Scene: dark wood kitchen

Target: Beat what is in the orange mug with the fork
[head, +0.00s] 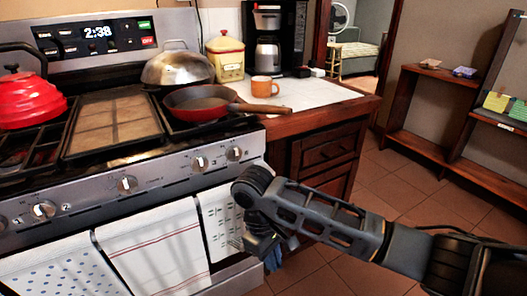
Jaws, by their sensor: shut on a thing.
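The orange mug (264,87) stands upright on the white countertop, right of the stove and in front of the coffee maker. What is inside it cannot be seen from here. My gripper (268,252) hangs low in front of the oven's right side, below counter height and well apart from the mug. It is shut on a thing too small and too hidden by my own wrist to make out. I cannot pick out a fork anywhere in view.
A red frying pan (198,103) sits on the stove, its wooden handle (262,108) reaching over the counter near the mug. A coffee maker (276,38) and a yellow canister (226,57) stand behind. Towels (152,252) hang on the oven front. The floor (395,190) at right is clear.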

